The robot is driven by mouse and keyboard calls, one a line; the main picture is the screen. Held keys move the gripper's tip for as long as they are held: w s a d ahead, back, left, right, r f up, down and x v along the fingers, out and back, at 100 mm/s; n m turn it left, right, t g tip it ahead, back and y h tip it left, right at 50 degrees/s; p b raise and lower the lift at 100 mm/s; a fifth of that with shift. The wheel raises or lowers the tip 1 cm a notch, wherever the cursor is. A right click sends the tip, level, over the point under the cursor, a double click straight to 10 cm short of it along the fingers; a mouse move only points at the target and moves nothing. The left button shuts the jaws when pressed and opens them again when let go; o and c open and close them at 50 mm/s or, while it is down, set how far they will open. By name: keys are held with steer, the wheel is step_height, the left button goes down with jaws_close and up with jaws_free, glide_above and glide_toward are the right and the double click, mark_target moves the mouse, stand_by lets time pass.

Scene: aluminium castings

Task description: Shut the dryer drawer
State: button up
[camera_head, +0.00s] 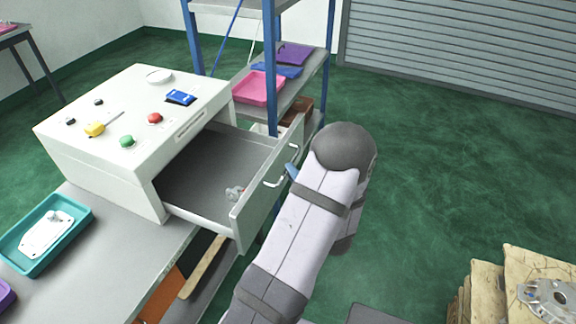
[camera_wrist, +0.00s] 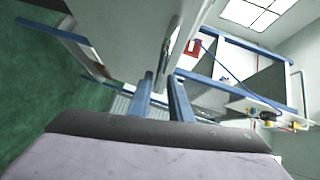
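The dryer (camera_head: 150,110) is a white box with buttons on top, standing on a bench. Its drawer (camera_head: 205,175) is pulled well out toward the right, with a small grey metal casting (camera_head: 235,193) inside. A pale handle (camera_head: 272,184) is on the drawer's front. In the head view my gripper (camera_head: 292,171) is beside the handle, mostly hidden by my arm; a blue finger shows. In the wrist view its two blue fingers (camera_wrist: 161,78) are apart near a large grey panel (camera_wrist: 125,35) and a silvery bar. Contact with the handle cannot be told.
A teal tray (camera_head: 20,262) with a white plate-like part lies on the bench. A blue-framed shelf (camera_head: 270,60) behind the drawer holds pink, blue and purple trays. Cardboard-coloured stacks with a casting (camera_head: 545,298) stand at lower right. Green floor to the right is clear.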

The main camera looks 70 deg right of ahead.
steer(key=shift+p+x, duration=0.55)
steer(key=shift+x, duration=1.65)
jaws_close()
